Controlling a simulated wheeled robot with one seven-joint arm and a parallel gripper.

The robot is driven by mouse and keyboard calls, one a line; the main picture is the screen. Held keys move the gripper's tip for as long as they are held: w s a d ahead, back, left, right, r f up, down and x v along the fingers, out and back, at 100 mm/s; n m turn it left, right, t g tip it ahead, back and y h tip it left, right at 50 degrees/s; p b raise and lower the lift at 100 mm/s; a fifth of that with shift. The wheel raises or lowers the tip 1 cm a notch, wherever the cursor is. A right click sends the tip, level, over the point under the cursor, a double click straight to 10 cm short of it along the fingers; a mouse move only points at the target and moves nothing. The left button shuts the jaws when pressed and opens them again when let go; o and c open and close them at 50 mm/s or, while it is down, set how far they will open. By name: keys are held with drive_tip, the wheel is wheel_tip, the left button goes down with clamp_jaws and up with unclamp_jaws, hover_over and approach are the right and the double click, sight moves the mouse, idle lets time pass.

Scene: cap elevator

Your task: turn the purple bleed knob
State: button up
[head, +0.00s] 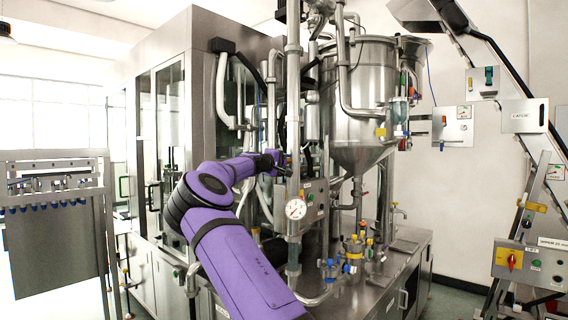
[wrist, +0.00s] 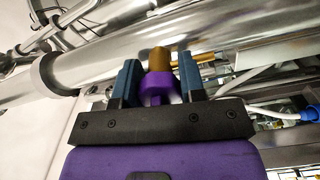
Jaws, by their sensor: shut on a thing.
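The purple bleed knob (wrist: 156,88) shows in the wrist view between the two blue fingers of my gripper (wrist: 158,68). A brass-coloured stem (wrist: 160,60) stands just beyond the knob, in front of a steel pipe. My gripper is shut on the knob. In the head view my purple arm reaches up and right, and my gripper (head: 283,162) is at the vertical pipe left of the steel hopper. The knob is too small or hidden to make out there.
A round gauge (head: 296,208) sits just below my gripper. The steel hopper (head: 358,110) is to the right. Valves with blue and yellow handles (head: 352,250) stand on the bench below. A blue-ended cable (wrist: 305,114) lies right of my gripper.

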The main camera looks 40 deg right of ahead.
idle(0.3)
drive_tip(key=o, duration=0.9)
drive_tip(key=a, duration=1)
drive_tip(key=shift+s+a, duration=0.4)
